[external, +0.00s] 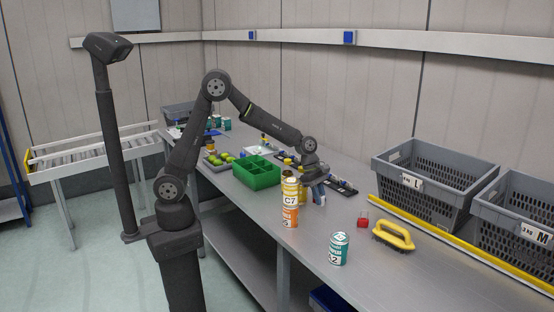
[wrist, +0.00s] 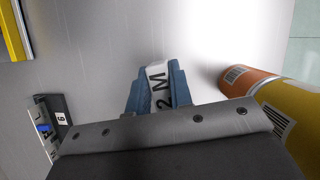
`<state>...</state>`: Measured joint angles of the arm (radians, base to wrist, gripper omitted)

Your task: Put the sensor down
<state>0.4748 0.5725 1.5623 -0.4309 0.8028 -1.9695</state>
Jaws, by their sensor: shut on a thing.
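My gripper (external: 318,193) is low over the grey bench, to the right of the stacked cans. In the wrist view its blue fingers (wrist: 157,92) are shut on a small piece with a white face marked "2 M", which I take to be the sensor (wrist: 158,80). The fingers cover the piece's sides. In the external view the piece is too small to make out. I cannot tell whether it touches the bench.
Orange and yellow cans (external: 290,213) stand close on the left; they show at right in the wrist view (wrist: 258,88).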

